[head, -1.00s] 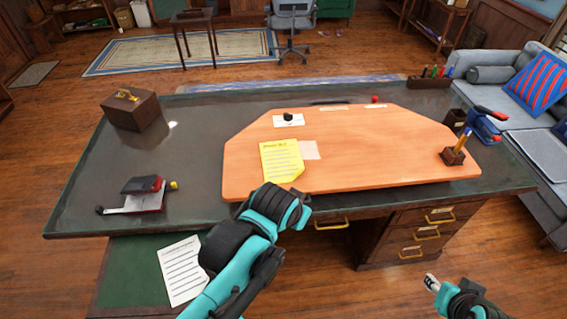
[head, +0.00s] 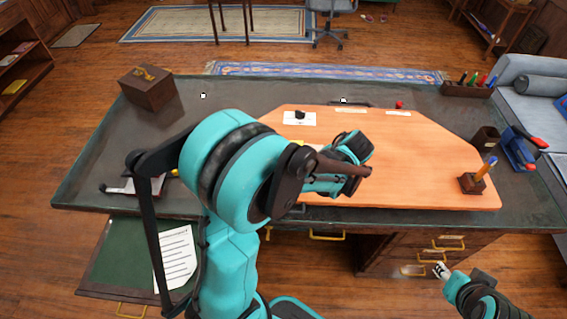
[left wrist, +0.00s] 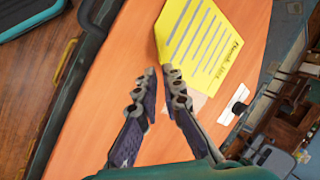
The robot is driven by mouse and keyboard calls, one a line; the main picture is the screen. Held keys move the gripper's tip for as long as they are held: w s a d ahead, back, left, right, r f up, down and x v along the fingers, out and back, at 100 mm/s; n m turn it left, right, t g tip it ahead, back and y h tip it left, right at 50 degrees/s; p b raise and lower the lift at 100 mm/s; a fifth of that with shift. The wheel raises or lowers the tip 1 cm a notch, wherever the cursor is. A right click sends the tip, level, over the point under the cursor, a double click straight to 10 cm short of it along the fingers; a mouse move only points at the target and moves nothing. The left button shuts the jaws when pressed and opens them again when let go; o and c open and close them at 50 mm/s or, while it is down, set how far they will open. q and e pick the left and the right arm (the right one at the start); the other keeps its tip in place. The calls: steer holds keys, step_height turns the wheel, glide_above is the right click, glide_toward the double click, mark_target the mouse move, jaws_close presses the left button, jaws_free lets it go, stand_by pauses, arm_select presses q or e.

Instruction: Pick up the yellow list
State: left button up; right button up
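The yellow list (left wrist: 200,45) is a lined yellow sheet lying flat on the orange desk mat (left wrist: 115,65) in the left wrist view. Its title is at the right end. In the head view my left arm hides nearly all of it, with only a yellow sliver (head: 297,142) showing. My left gripper (left wrist: 159,73) is over the mat beside the list's near edge, with a gap between its fingertips and nothing in it. My right gripper (head: 440,270) is in front of the desk, clear of it; its opening is too small to make out.
A white card with a black object (head: 299,116) lies on the mat. A brown box (head: 146,88) stands at the back left. A pen holder (head: 473,182) is on the mat's right end. A white sheet (head: 175,256) lies on the green surface at the lower left.

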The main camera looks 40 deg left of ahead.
arm_select(q)
steer(key=b+x, duration=0.2)
steer(key=x, duration=0.3)
steer(key=shift+w+a, duration=0.1)
jaws_close()
steer(key=shift+r, duration=0.15)
